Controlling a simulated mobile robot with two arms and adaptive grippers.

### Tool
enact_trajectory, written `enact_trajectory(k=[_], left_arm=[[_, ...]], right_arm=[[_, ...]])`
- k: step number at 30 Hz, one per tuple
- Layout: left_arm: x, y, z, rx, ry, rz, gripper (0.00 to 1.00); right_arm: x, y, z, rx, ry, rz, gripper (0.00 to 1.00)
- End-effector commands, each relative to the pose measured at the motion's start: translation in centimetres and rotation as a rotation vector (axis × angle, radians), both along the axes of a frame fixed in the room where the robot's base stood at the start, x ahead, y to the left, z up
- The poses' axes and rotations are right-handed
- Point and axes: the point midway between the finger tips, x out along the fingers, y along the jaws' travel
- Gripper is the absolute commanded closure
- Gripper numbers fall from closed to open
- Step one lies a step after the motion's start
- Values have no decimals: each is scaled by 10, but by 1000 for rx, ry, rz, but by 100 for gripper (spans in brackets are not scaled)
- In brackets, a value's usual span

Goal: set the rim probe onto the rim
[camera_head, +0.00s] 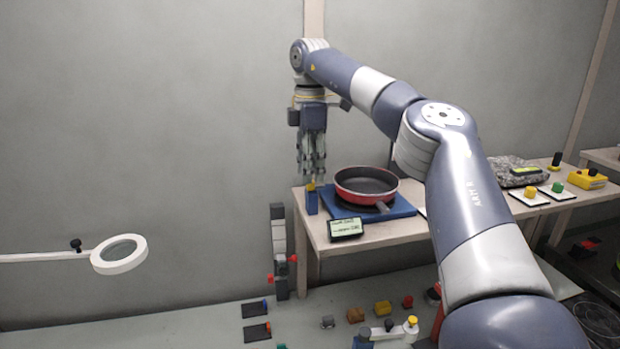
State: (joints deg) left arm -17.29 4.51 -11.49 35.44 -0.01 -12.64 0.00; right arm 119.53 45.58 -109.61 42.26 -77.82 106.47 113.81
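A red pan (350,192) with a dark inside sits on a blue base plate (400,210) on the wooden table. Its handle points to the front right. My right gripper (312,178) hangs fingers-down to the left of the pan. Its fingertips are at the top of a small upright blue piece (311,203) with a yellow-orange tip, at the plate's left end. This may be the rim probe or its holder; I cannot tell which. Whether the fingers touch it or close on it is too small to tell. My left gripper is not in view.
A small display (346,229) stands at the table's front edge. Coloured buttons on white cards (528,199) and a grey stone-like block (508,172) lie to the right. A ring magnifier (103,262) reaches in from the left. Several small parts lie on the lower bench (190,328).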

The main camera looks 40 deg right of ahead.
Motion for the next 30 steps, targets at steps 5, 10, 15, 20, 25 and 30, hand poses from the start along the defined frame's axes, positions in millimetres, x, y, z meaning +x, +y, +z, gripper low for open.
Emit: enact_trajectory(k=[5, 10, 15, 20, 25, 30], left_arm=[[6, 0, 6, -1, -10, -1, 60], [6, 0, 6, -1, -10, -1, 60], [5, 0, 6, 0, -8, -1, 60], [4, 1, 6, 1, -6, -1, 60], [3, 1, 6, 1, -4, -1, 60], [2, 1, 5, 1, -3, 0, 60]], right_arm=[[0, 0, -19, -1, 0, 1, 65], [0, 0, -28, 0, -1, 1, 65], [0, 0, -28, 0, -1, 1, 65], [0, 0, -28, 0, -1, 1, 81], [0, 0, -28, 0, -1, 1, 100], [-2, -4, -28, 0, -2, -1, 100]])
